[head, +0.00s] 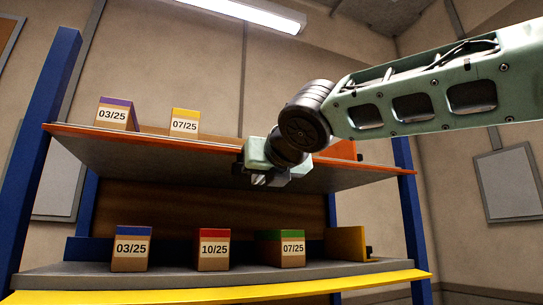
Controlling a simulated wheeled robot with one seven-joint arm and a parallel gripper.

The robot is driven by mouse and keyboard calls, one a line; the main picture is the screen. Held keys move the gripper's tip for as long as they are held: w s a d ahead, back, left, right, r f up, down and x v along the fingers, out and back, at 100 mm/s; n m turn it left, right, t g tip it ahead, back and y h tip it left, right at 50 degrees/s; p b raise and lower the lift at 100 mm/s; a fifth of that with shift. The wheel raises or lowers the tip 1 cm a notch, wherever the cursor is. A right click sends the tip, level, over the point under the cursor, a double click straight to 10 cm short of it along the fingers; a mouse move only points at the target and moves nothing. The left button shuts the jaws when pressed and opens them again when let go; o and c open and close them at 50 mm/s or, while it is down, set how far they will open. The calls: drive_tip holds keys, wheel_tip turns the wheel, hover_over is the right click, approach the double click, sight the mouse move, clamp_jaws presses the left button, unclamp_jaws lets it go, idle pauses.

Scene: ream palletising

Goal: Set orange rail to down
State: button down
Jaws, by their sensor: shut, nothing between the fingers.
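The orange rail (135,139) is a thin strip along the front edge of the upper shelf. From this low view I cannot tell for sure whether it stands up or lies down. My gripper (259,181) hangs in front of the upper shelf, right of its middle, and covers part of the orange rail. Its fingers are shut and empty, and point down and a little left. I cannot tell whether it touches the rail.
A purple-topped box (117,115) and a yellow-topped box (185,122) stand on the upper shelf; an orange upright plate (341,149) is at right. The lower shelf holds blue-, red- and green-topped boxes (131,250), a yellow plate (347,243) and a yellow front rail (220,291). Blue posts (46,150) flank the rack.

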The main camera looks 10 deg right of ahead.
wheel_tip(320, 180, up, 4)
drive_tip(key=p, duration=0.2)
drive_tip(key=shift+p, duration=0.3)
drive_tip(key=shift+s+r+p, duration=0.1)
drive_tip(key=shift+r+p, duration=0.55)
drive_tip(key=shift+p, duration=0.3)
